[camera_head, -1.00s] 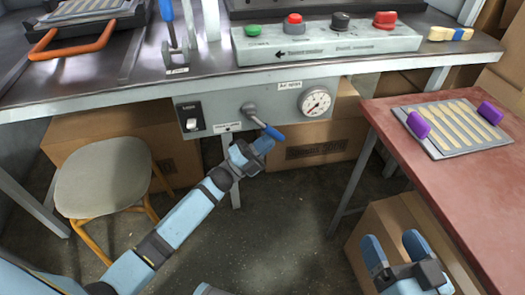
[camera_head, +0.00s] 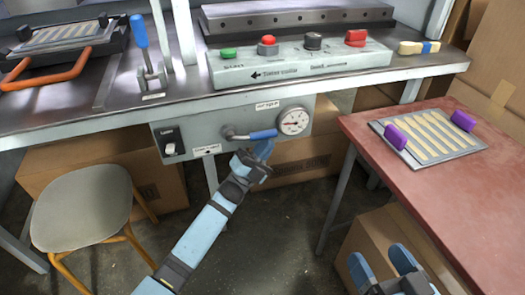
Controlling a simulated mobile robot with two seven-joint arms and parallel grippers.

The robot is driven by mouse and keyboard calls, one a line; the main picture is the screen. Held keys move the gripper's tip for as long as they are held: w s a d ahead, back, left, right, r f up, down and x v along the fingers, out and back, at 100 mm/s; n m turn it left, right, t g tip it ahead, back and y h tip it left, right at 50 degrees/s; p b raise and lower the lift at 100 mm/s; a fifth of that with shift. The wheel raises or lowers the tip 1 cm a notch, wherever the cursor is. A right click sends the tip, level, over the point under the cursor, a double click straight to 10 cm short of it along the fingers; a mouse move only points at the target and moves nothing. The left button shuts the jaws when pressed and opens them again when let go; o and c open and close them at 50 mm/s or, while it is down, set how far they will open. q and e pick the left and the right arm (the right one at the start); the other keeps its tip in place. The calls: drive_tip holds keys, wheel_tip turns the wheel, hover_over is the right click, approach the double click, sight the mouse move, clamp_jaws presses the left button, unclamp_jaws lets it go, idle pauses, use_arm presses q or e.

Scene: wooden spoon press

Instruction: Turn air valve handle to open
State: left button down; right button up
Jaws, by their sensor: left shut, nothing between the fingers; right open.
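The air valve handle (camera_head: 262,134) is a blue-gripped lever on the grey panel (camera_head: 200,135) under the press table. It lies about level, pointing right toward the round pressure gauge (camera_head: 293,121). My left gripper (camera_head: 263,150) is shut and empty, with its blue fingertips just below the handle's outer end. I cannot tell whether they touch it. My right gripper (camera_head: 382,264) is open and empty at the lower right, beside the red table.
A black switch (camera_head: 170,142) sits at the panel's left. Coloured buttons line a control box (camera_head: 300,66) above. A stool (camera_head: 80,210) stands at left. The red table (camera_head: 450,190) holds a tray of wooden spoon blanks (camera_head: 433,136) with purple grips. Cardboard boxes stand beneath.

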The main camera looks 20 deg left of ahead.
use_arm(q)
drive_tip(key=shift+r, duration=0.35)
drive_tip(key=shift+w+r, duration=0.1)
use_arm(e)
drive_tip(key=shift+r, duration=0.1)
use_arm(q)
drive_tip(key=p+v, duration=0.2)
drive_tip(key=v, duration=1.2)
drive_tip(key=shift+f, duration=0.25)
use_arm(e)
wheel_tip(320, 180, up, 3)
drive_tip(key=shift+t, duration=0.6)
use_arm(q)
drive_tip(key=shift+d, duration=0.1)
use_arm(e)
drive_tip(key=shift+d+f, duration=0.1)
drive_tip(key=shift+f, duration=0.1)
